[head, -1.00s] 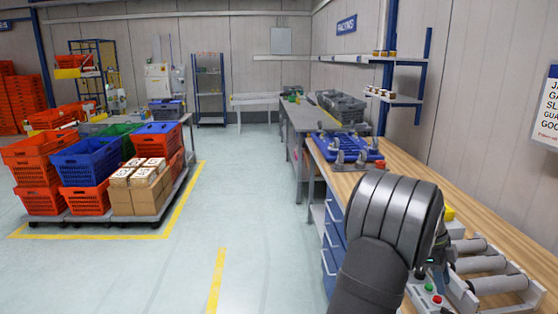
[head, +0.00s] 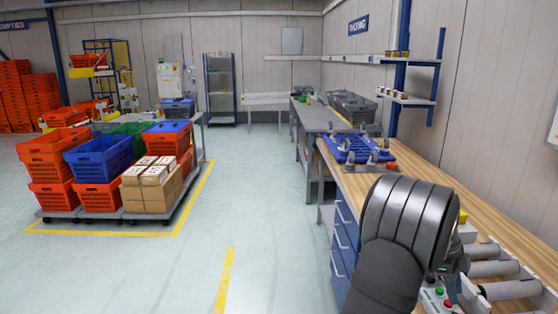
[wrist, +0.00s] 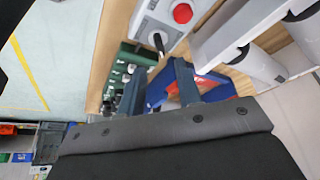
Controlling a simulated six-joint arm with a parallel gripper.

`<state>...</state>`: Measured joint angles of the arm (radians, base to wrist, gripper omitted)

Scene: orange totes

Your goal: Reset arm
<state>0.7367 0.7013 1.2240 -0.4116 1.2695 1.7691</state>
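My arm, dark and ribbed, rises at the lower right of the head view, over the front of the wooden workbench (head: 430,172). It hides most of my gripper there. In the wrist view my gripper (wrist: 159,70) shows as two blue-grey fingers, spread apart. I see nothing held between them. A blue bin (wrist: 160,92) with something red in it lies beyond the fingers, and a dark green tray (wrist: 120,75) of small parts is beside it.
A control box with a red button (wrist: 182,13) and rollers (wrist: 250,62) are close to my gripper. A blue fixture tray (head: 355,150) lies farther along the bench. Orange totes (head: 52,165) and cartons (head: 152,185) stand on a cart at left. The middle floor is clear.

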